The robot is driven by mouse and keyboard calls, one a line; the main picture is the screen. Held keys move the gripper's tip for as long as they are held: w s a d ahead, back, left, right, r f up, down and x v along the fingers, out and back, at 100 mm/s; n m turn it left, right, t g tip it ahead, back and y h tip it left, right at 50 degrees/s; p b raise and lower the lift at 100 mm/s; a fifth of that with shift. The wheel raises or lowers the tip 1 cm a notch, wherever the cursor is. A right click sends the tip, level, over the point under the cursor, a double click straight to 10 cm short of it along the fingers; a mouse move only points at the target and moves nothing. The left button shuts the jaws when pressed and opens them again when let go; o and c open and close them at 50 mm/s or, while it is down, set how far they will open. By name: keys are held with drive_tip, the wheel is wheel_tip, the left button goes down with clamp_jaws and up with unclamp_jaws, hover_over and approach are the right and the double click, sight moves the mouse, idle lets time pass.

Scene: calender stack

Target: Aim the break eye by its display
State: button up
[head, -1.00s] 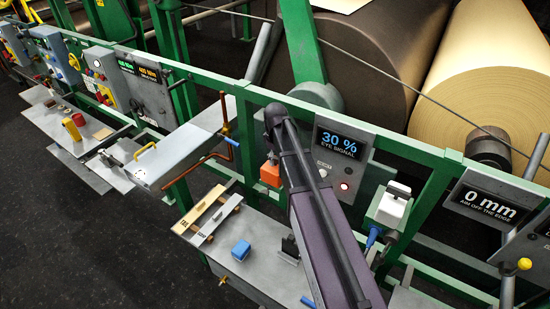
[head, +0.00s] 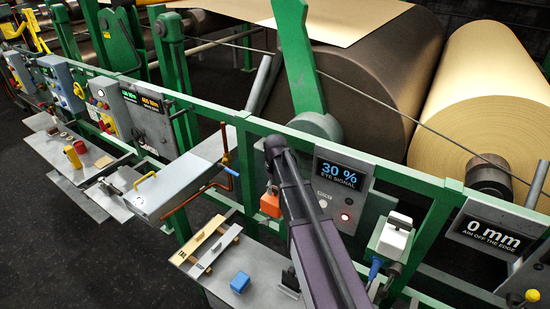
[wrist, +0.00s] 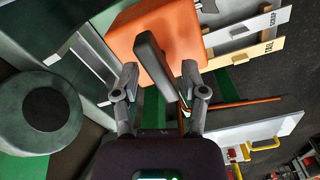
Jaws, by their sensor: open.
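The eye signal display (head: 342,174) reads 30 % on a grey panel with a lit red lamp. The orange housing (head: 270,203), likely the break eye, is left of that panel; it fills the top middle of the wrist view (wrist: 140,38). A dark grey bar (wrist: 157,65) stands out from it. My gripper (wrist: 160,72) is open, with one finger on each side of the bar and gaps visible. In the head view my arm hides much of the area around the gripper. Another display (head: 492,226) reads 0 mm, "aim off the edge".
Green rails run across the frame in front of a dark roll and a tan roll (head: 500,110). A white-topped device (head: 395,235) stands right of the panel. Below is a shelf (head: 262,262) with a blue block (head: 240,281) and labelled strips. A copper pipe (head: 195,200) is at left.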

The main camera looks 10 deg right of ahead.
drive_tip(key=m, duration=0.3)
drive_tip(key=shift+m, duration=0.4)
drive_tip(key=m, duration=0.3)
drive_tip(key=shift+m, duration=0.4)
drive_tip(key=m, duration=1.5)
drive_tip(key=shift+m, duration=0.4)
drive_tip(key=m, duration=0.3)
drive_tip(key=shift+m, duration=0.4)
drive_tip(key=m, duration=0.4)
drive_tip(key=shift+r+m, duration=0.15)
drive_tip(key=shift+m, duration=0.25)
wheel_tip(320, 180, up, 14)
drive_tip(key=p, duration=1.3)
drive_tip(key=shift+f+p, duration=0.25)
drive_tip(key=shift+p, duration=0.15)
drive_tip(key=shift+n, duration=0.3)
